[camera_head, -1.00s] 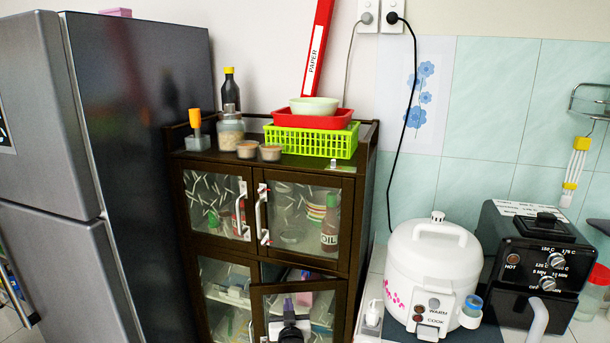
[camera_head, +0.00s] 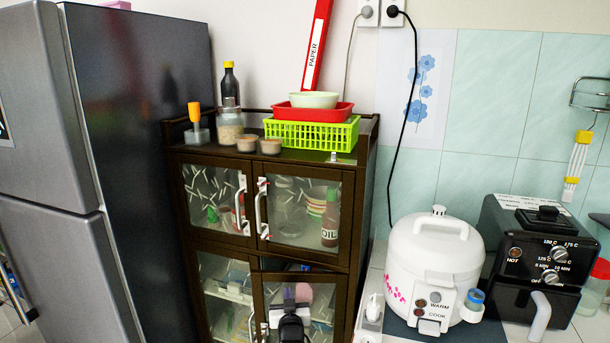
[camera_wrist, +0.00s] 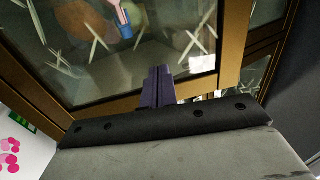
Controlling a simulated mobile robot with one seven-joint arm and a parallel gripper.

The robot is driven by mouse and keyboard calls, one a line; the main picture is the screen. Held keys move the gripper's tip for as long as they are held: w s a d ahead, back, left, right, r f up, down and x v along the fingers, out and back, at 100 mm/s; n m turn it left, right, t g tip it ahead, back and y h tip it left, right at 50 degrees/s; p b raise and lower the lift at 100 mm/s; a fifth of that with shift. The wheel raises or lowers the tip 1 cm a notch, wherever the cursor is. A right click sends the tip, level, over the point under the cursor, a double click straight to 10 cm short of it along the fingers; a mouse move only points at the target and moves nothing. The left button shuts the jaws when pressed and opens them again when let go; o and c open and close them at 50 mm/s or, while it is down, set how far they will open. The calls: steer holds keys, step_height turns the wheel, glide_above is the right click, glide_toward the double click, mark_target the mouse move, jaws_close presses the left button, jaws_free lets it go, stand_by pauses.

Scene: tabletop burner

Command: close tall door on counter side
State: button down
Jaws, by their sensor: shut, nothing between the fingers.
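The tall lower door on the counter side (camera_head: 322,312) is a dark brown frame with a glass pane, on the right half of the brown cabinet. Its top edge looks slightly forward of the cabinet face, so it stands a little ajar. My gripper (camera_head: 289,296) is in front of this door, near its handle side, with its fingers shut and empty. In the wrist view my gripper's dark fingertips (camera_wrist: 158,74) are together at the door's frame and glass (camera_wrist: 95,55). Whether they press on it cannot be told. The door's lower part is out of view.
The lower left door (camera_head: 222,300) and the two upper doors (camera_head: 300,212) look shut. A rice cooker (camera_head: 430,265) and a black air fryer (camera_head: 535,260) stand on the counter at right. A grey fridge (camera_head: 140,150) stands close at left.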

steer(key=shift+w+d+b, duration=0.1)
steer(key=shift+w+b, duration=0.8)
steer(key=shift+w, duration=0.1)
steer(key=shift+w+d+b, duration=0.25)
steer(key=shift+w+b, duration=0.95)
steer(key=shift+b, duration=0.25)
steer(key=shift+s, duration=0.1)
steer(key=s+a+p, duration=0.1)
steer(key=s+p, duration=0.5)
steer(key=s, duration=0.2)
steer(key=shift+s, duration=0.4)
steer(key=shift+a, duration=0.1)
